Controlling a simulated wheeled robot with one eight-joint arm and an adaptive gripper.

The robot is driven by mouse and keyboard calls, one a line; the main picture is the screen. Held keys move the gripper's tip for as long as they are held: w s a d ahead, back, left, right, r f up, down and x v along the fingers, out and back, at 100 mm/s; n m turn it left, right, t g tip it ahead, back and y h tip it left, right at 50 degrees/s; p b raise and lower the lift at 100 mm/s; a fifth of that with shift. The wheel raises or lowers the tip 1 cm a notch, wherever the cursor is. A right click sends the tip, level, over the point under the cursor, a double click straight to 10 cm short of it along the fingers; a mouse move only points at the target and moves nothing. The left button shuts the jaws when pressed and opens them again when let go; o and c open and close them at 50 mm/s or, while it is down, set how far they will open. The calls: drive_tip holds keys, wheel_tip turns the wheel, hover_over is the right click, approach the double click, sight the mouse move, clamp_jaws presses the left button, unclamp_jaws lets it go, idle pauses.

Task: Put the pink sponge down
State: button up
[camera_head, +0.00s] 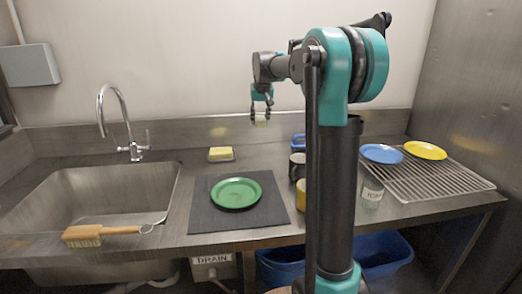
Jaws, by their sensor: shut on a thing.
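My gripper (261,112) points down in the air above the back of the counter. It is shut on a small pale yellow block (261,122), which looks like a sponge; I see no pink on it. A gap of air shows below the block. The green plate (236,193) lies on a dark mat (207,212) in front of and below the gripper. A yellow block on a small pale dish (221,154) sits behind the mat, left of the gripper.
The sink (75,200) is at left with a tap (118,120) and a wooden brush (100,233) on its front edge. A wire rack (440,180) at right holds a blue plate (381,153) and a yellow plate (425,150). A glass (371,193) and cups stand near my arm.

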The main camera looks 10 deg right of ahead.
wheel_tip(320, 180, down, 14)
drive_tip(key=shift+f, duration=0.15)
idle(0.3)
drive_tip(key=shift+f, duration=0.1)
drive_tip(key=o, duration=1.1)
drive_tip(key=v, duration=1.2)
